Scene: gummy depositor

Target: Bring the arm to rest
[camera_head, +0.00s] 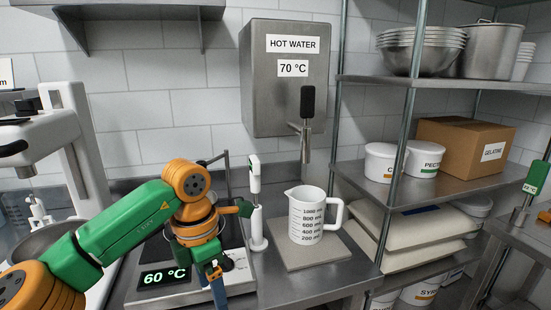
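My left arm (120,222) comes in from the left, green and orange. Its wrist is over the hot plate scale (190,287), whose display reads 60 °C. My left gripper (220,272) points down at the front of this unit. Its fingers are small and partly covered, so I cannot tell whether they are open or shut. A blue piece shows at the fingers, and I cannot tell whether it is held.
A white measuring jug (307,216) stands upright on a grey mat (300,258), right of my wrist. A white stick-like device (256,205) stands between them. The hot water dispenser (288,95) hangs behind. A steel shelf (440,180) holds tubs and a gelatine box (465,145).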

